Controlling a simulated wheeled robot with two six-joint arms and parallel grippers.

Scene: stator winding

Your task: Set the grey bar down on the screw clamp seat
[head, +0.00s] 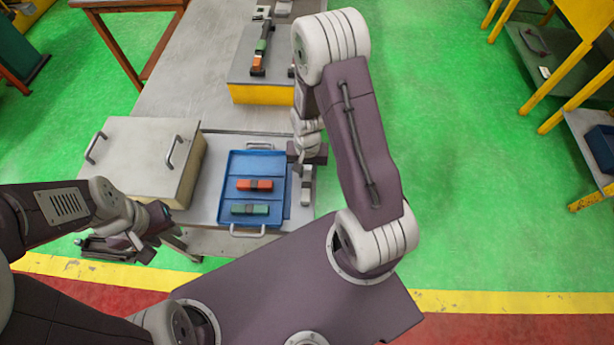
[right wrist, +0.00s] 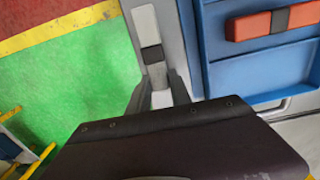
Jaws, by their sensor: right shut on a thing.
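The grey bar (right wrist: 146,25) is light grey with a dark band around its middle. It also shows in the head view (head: 306,190), beside the right edge of the blue tray. My right gripper (right wrist: 154,85) is shut on it, one finger on each side. I cannot tell whether the bar touches the table. The screw clamp seat is not clear to me. A grey block with a yellow front (head: 262,93) stands further back and bears small fittings, partly hidden by my right arm. My left gripper (head: 118,248) is at the lower left, away from the bar; its jaw opening is unclear.
The blue tray (head: 279,215) holds a red bar (head: 254,185) and a green bar (head: 249,209). A beige box with handles (head: 140,150) stands left of it. An orange and green piece (head: 259,55) lies on the grey block. Green floor lies right of the table.

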